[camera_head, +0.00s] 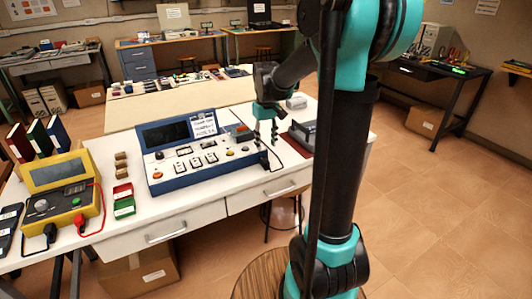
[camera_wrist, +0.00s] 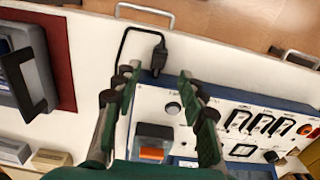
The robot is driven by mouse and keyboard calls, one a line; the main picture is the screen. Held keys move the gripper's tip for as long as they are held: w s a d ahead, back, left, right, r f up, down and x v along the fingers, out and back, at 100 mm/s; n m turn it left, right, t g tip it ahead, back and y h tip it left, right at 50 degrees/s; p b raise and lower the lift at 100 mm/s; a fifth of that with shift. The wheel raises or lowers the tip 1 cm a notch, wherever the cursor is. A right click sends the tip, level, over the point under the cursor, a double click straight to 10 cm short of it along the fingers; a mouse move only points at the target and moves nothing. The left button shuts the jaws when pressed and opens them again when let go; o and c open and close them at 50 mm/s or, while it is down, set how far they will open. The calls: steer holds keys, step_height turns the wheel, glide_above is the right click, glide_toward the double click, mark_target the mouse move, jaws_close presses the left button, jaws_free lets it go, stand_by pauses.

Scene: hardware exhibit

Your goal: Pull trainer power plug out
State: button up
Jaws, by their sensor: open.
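The trainer (camera_head: 195,155) is a blue and white sloped console with a dark screen on the white bench. In the wrist view its panel (camera_wrist: 225,112) shows knobs, black sockets and an orange switch. The black power plug (camera_wrist: 160,58) is at the trainer's blue edge, with its cord (camera_wrist: 122,48) looping away to the left. My gripper (camera_wrist: 157,76) is open and empty above the trainer's right end. In the picture the plug lies between and just beyond the fingertips; I cannot tell the height gap. My gripper also shows in the head view (camera_head: 265,130).
A grey device (camera_wrist: 20,78) on a dark red mat (camera_wrist: 58,50) lies beside the trainer. A yellow meter (camera_head: 60,190) with a red lead stands at the left, near red and green blocks (camera_head: 123,198). Drawer handles (camera_wrist: 145,12) line the bench front.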

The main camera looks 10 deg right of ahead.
steer(key=shift+r, duration=2.05)
steer(key=s+d+f+m+t, duration=0.1)
steer(key=s+d+f+t, duration=0.1)
steer(key=s+f, duration=0.5)
steer(key=s+d+f+m+t, duration=0.1)
steer(key=s+f, duration=0.6)
steer(key=s, duration=0.7)
steer(key=shift+d+f+m+t, duration=0.25)
steer(key=shift+d+m+t, duration=0.1)
steer(key=shift+m+t, duration=0.35)
steer(key=shift+w, duration=0.1)
steer(key=shift+c, duration=0.4)
